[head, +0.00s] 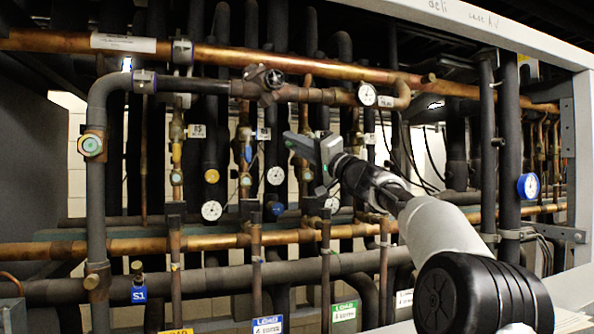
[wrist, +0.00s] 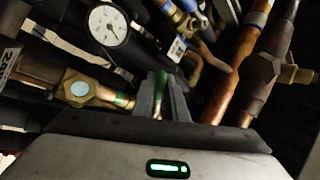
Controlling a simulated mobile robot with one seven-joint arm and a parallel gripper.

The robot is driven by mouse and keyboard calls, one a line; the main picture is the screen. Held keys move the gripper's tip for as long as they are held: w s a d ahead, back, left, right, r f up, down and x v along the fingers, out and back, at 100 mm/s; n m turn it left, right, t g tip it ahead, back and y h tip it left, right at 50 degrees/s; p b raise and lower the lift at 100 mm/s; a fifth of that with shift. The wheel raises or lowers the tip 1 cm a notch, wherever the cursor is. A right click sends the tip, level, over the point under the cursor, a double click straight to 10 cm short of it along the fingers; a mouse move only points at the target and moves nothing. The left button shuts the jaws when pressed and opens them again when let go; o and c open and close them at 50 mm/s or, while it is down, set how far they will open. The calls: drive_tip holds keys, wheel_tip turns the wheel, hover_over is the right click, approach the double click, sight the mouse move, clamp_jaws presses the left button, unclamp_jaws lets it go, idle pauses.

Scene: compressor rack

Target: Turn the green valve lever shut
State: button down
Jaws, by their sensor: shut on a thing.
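The green valve lever (wrist: 162,82) shows in the wrist view as a short green piece between the two dark fingers of my gripper (wrist: 159,88). My gripper is shut on it. A brass valve fitting (wrist: 90,90) with a pale round face lies just left of the fingers on a copper pipe. In the head view my gripper (head: 300,146) reaches in among the upright pipes near the middle. The lever cannot be made out there, as the gripper hides that spot.
Horizontal copper pipes (head: 130,247) cross above and below my gripper. Several white dial gauges hang around it, one close by at lower left (head: 211,210) and one at upper right (head: 367,94). Black cables (head: 428,165) hang to the right. Upright pipes crowd both sides.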

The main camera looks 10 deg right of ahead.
drive_tip(key=m+t+b, duration=0.1)
drive_tip(key=m+t+h+b, duration=0.1)
drive_tip(key=m+b, duration=0.1)
drive_tip(key=shift+a+r+m, duration=0.2)
drive_tip(key=shift+m, duration=0.1)
drive_tip(key=shift+r+m+t+h+b, duration=0.4)
drive_tip(key=shift+m+t+h+b, duration=0.25)
drive_tip(key=shift+m, duration=0.35)
drive_tip(key=shift+r+m+t+h+b, duration=0.35)
drive_tip(key=shift+m+t+h+b, duration=0.3)
drive_tip(key=shift+m, duration=0.35)
drive_tip(key=shift+r, duration=0.1)
drive_tip(key=c, duration=2)
unclamp_jaws()
drive_tip(key=shift+d, duration=0.1)
drive_tip(key=shift+s, duration=0.1)
drive_tip(key=b+v, duration=0.8)
drive_tip(key=v, duration=0.9)
drive_tip(key=shift+s+d, duration=0.1)
drive_tip(key=shift+s, duration=0.15)
